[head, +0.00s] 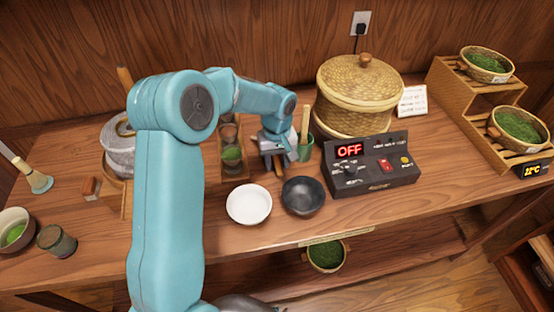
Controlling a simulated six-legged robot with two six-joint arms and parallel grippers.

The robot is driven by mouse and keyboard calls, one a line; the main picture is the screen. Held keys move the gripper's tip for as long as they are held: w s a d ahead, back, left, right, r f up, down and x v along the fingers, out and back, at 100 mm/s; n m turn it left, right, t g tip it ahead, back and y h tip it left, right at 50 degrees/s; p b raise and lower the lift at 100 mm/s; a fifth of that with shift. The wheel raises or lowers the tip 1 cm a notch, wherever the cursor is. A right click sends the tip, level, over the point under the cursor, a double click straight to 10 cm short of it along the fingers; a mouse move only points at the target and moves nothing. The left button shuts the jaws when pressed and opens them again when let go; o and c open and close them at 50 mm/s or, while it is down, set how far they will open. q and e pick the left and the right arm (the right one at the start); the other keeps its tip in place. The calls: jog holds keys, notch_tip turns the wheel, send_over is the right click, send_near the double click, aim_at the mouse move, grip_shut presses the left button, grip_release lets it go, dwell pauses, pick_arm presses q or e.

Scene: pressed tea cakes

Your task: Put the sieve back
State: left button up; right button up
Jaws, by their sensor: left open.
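I cannot make out a sieve for certain. My left gripper (279,168) is open, pointing down over the tabletop behind the white bowl (249,204) and the dark round bowl (303,196). Nothing shows between its fingers, though the arm partly hides that area. A green cup (304,150) with an upright wooden handle (305,122) stands just right of the gripper; I cannot tell whether they touch. My right gripper is not in view.
A control box (372,163) reading OFF and a lidded woven steamer (358,92) stand to the right. A wooden rack (492,95) holds baskets of green leaves. A wooden tray (240,175) and a stone mill (120,150) stand left. The front right tabletop is clear.

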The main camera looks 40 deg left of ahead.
pick_arm(q)
notch_tip(320, 180, up, 12)
dwell(0.4)
jog(key=shift+r, duration=0.1)
notch_tip(320, 180, up, 10)
jog(key=p, duration=0.9)
jog(key=shift+p, duration=0.3)
